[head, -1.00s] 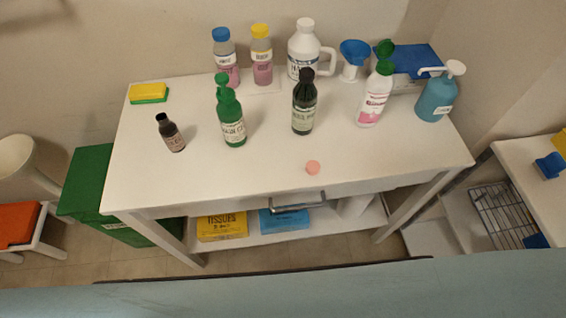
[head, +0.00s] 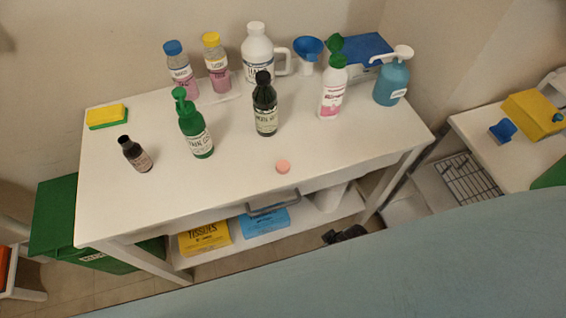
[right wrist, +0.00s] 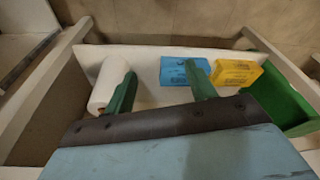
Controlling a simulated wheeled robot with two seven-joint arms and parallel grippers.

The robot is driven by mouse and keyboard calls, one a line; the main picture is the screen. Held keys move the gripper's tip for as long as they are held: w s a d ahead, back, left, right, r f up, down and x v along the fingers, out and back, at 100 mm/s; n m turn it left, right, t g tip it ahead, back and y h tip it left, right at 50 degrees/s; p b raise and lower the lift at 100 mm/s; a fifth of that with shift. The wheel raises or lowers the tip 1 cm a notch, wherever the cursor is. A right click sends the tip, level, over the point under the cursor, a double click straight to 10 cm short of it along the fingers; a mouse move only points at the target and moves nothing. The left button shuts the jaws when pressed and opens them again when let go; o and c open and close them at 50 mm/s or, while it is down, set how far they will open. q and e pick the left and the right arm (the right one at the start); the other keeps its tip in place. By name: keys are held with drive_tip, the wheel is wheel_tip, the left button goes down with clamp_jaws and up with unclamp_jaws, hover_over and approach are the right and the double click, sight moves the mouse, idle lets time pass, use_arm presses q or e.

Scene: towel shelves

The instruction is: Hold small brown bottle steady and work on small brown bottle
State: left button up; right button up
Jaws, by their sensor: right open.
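The small brown bottle (head: 137,156), with a black top and a pale label, stands at the left of the white table (head: 225,165). Nothing touches it. My right gripper shows in the right wrist view (right wrist: 160,75), its two green fingers wide apart with nothing between them. It faces the lower shelf, well away from the bottle. A dark part at the table's lower front edge in the head view seems to be this gripper. My left gripper is not in view.
A green spray bottle (head: 196,130) and a dark bottle (head: 265,108) stand right of the small bottle. A yellow-green sponge (head: 107,116) lies behind it. A pink disc (head: 283,166) lies near the front edge.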

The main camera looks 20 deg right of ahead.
drive_tip(key=w+a+r+n+y, duration=0.1)
drive_tip(key=w+a+r+n, duration=0.3)
drive_tip(key=r, duration=0.6)
drive_tip(key=w+a+r+n+y+p, duration=0.1)
drive_tip(key=w+a+r+n, duration=0.3)
drive_tip(key=r, duration=0.6)
drive_tip(key=w+a+r+n+y, duration=0.1)
drive_tip(key=w+a+r+n, duration=0.3)
drive_tip(key=r, duration=0.5)
wheel_tip(320, 180, up, 9)
drive_tip(key=n+g+h, duration=0.2)
drive_tip(key=n+h, duration=0.2)
drive_tip(key=n, duration=0.8)
hover_over(285, 168)
drive_tip(key=shift+f, duration=0.15)
wheel_tip(285, 168, down, 8)
drive_tip(key=shift+f+b, duration=0.1)
drive_tip(key=shift+b, duration=0.45)
